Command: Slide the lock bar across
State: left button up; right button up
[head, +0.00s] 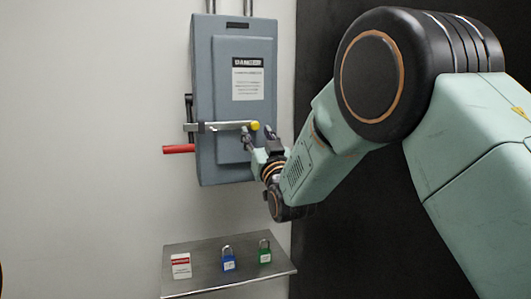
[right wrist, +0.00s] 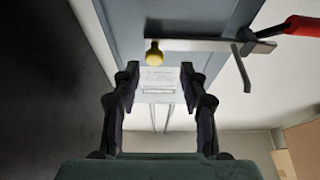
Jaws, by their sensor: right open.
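The lock bar (head: 222,126) is a pale metal bar lying level across the front of a grey switch box (head: 204,80). A yellow knob (head: 254,126) sits at its right end. In the right wrist view the bar (right wrist: 205,46) runs across the top, with the knob (right wrist: 153,54) near its left end. My right gripper (head: 258,134) is open and empty, just below and right of the knob. In the right wrist view its fingertips (right wrist: 160,74) are apart, and the knob shows beyond the gap between them, apparently untouched. My left gripper is out of view.
A red handle (head: 178,149) sticks out left of the box. Below, a metal shelf (head: 205,250) carries a white and red tag (head: 181,266), a blue padlock (head: 228,264) and a green padlock (head: 265,256). Pale wall lies left, a dark panel right.

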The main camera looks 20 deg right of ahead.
jog(key=v, duration=0.8)
jog(key=shift+s, duration=0.15)
